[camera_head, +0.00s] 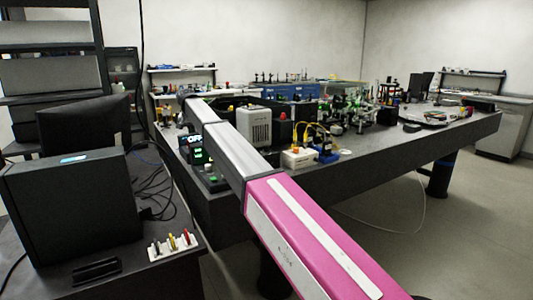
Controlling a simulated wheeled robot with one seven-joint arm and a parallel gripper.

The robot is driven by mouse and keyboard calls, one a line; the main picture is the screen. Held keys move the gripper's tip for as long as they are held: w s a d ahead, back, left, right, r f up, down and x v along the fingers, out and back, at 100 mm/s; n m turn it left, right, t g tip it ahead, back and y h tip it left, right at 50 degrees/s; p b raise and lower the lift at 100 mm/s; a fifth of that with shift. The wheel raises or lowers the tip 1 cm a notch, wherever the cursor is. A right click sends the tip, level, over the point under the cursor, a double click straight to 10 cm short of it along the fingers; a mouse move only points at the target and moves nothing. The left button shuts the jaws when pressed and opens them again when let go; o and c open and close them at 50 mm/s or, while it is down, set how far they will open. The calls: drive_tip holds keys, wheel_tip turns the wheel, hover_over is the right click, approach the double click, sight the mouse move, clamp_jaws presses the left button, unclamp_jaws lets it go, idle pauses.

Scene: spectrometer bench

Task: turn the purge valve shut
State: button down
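I cannot pick out the purge valve for certain in the head view. A small white box (298,157) with yellow tubing and a blue fitting (326,154) beside it stand near the front edge of the dark bench (400,143). My arm, pink and then grey, reaches from the lower right up over the bench's left part and hides what lies behind it. My gripper cannot be made out at the arm's far end.
A dark box-shaped unit (70,205) and a monitor (85,128) stand on the left desk, with loose cables and a white rack of coloured pieces (171,246). A grey instrument (254,126) and several optics crowd the bench. The floor (430,240) at right is mostly clear.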

drive_tip(key=shift+s+d+f, duration=0.15)
drive_tip(key=shift+d+f, duration=0.35)
drive_tip(key=shift+f, duration=0.05)
drive_tip(key=shift+d, duration=0.9)
drive_tip(key=shift+w, duration=0.2)
drive_tip(key=shift+s+d, duration=0.15)
drive_tip(key=shift+s, duration=0.25)
wheel_tip(320, 180, up, 6)
drive_tip(key=shift+a+r, duration=0.2)
drive_tip(key=shift+a, duration=0.1)
